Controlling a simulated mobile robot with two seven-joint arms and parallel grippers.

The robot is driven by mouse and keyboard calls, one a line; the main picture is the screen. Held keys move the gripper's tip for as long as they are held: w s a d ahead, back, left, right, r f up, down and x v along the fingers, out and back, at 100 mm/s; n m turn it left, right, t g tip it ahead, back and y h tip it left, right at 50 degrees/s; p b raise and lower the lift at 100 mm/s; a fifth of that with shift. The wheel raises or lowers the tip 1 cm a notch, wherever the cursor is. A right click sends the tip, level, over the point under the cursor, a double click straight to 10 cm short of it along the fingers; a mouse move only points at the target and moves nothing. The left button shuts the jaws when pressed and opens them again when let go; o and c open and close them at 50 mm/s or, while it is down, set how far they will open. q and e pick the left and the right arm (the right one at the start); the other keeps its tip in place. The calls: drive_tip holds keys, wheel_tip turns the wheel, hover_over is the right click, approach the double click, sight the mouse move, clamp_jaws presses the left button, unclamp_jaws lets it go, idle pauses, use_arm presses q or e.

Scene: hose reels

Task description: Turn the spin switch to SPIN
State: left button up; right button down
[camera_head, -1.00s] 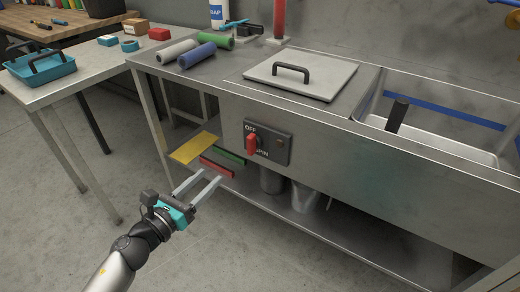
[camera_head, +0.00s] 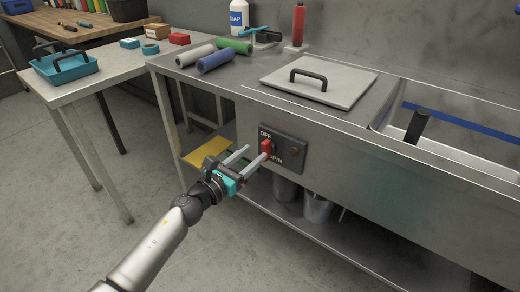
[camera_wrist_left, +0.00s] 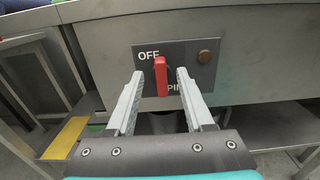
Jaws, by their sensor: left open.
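The red spin switch (camera_head: 266,149) is on a dark panel (camera_head: 292,152) on the front of the steel counter. Its handle stands upright, with OFF lettered above it and SPIN below, partly hidden. In the left wrist view the switch handle (camera_wrist_left: 161,76) shows between the fingers, with its top end by OFF. My left gripper (camera_head: 256,154) is open in front of the panel. In the left wrist view the fingers (camera_wrist_left: 159,76) are on either side of the handle, with gaps visible on both sides. My right gripper is not in view.
Metal pots (camera_head: 317,206) and a yellow sheet (camera_head: 207,152) are on the lower shelf.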

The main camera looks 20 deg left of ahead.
sight(263, 146)
use_arm(q)
drive_tip(key=shift+x, duration=1.25)
drive_tip(key=shift+b+x, duration=0.3)
drive_tip(key=shift+x, duration=0.5)
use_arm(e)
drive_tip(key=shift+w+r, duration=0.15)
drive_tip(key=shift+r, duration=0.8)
use_arm(q)
drive_tip(key=shift+c, duration=0.2)
drive_tip(key=c, duration=0.7)
clamp_jaws()
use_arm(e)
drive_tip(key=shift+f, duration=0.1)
